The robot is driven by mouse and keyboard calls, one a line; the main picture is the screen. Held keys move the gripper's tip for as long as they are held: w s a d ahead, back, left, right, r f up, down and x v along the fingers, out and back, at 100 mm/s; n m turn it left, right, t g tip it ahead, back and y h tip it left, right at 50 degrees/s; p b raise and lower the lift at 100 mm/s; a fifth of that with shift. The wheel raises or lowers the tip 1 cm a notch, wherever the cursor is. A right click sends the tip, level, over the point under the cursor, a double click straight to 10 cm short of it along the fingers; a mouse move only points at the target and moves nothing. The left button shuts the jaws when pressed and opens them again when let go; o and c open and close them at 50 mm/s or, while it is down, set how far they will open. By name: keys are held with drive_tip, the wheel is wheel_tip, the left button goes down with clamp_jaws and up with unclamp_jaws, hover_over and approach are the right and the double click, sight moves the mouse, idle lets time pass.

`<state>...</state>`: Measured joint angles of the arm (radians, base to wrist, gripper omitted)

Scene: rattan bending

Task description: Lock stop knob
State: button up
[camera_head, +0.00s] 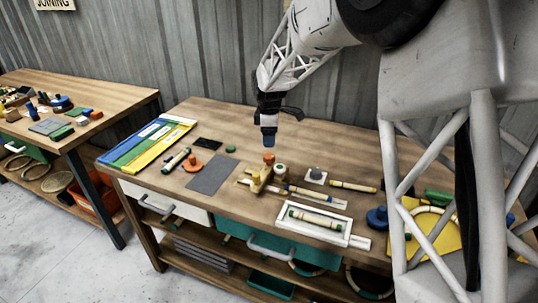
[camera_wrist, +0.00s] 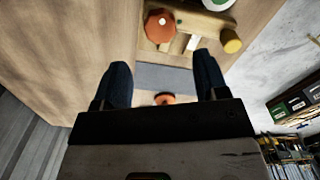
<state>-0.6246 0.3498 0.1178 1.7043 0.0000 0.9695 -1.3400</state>
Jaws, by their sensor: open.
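The stop knob appears to be the orange-red faceted knob (camera_head: 268,157). It sits on a small yellow-tan wooden fixture (camera_head: 260,181) near the middle of the bench. My gripper (camera_head: 268,143) is above the knob, pointing down, and apart from it. In the wrist view, my gripper's two dark blue fingers (camera_wrist: 162,72) are spread with nothing between them. The knob (camera_wrist: 161,27) shows beyond the fingertips, with a pale dot on top. The wooden fixture (camera_wrist: 178,48) and its yellow round end (camera_wrist: 231,41) are beside it. I cannot tell whether the knob is locked.
A post with a pale top (camera_head: 280,169) stands close to the right of the knob. Rattan rods (camera_head: 315,193) lie to the right, and a white tray (camera_head: 337,237) is in front. A grey mat (camera_head: 212,174) and an orange spool (camera_head: 192,163) lie left. The bench behind is clear.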

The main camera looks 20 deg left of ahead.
sight(269, 155)
drive_tip(key=shift+f, duration=0.1)
drive_tip(key=shift+f, duration=3.8)
drive_tip(key=c, duration=0.9)
